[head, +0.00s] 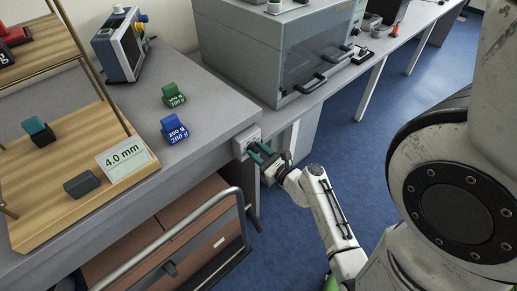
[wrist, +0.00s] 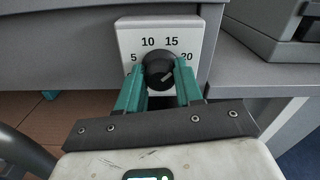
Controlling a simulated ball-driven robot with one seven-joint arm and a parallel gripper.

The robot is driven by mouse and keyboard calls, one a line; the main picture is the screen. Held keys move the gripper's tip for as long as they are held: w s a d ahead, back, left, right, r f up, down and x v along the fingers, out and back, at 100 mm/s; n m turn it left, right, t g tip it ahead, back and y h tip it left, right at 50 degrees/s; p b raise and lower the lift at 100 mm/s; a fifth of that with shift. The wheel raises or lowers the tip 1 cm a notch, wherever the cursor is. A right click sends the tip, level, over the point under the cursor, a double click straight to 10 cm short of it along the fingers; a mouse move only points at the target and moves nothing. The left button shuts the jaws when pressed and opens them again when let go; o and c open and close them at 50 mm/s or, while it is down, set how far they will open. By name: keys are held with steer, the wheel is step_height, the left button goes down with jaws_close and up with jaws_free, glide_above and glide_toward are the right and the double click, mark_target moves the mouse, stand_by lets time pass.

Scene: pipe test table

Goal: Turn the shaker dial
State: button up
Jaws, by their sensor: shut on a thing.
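The shaker dial (wrist: 159,69) is a round black knob on a white panel (wrist: 125,35) with the numbers 5, 10, 15 and 20 readable around its top and sides. The panel is on the bench's front edge and also shows in the head view (head: 246,138). My gripper (wrist: 160,80) has its two teal fingers on the left and right sides of the knob and is shut on it. A pale pointer line shows on the knob's lower right part. The fingers cover the lowest scale marks. In the head view my gripper (head: 259,154) reaches the panel, hiding the knob.
A blue weight (head: 174,130) and a green weight (head: 174,95) stand on the bench. A wooden shelf with a 4.0 mm sign (head: 126,160) is at left. A cart with a metal rail (head: 190,228) stands below. A grey cabinet (head: 275,50) is behind; blue floor is free at right.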

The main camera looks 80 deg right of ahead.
steer(key=shift+s+m+p, duration=0.1)
steer(key=shift+m+p, duration=0.9)
steer(key=shift+m, duration=0.9)
steer(key=shift+f, duration=0.15)
steer(key=o, duration=1)
steer(key=shift+o, duration=0.2)
steer(key=b+v, duration=0.1)
steer(key=v, duration=0.9)
steer(key=shift+s, duration=0.3)
steer(key=shift+a, duration=0.2)
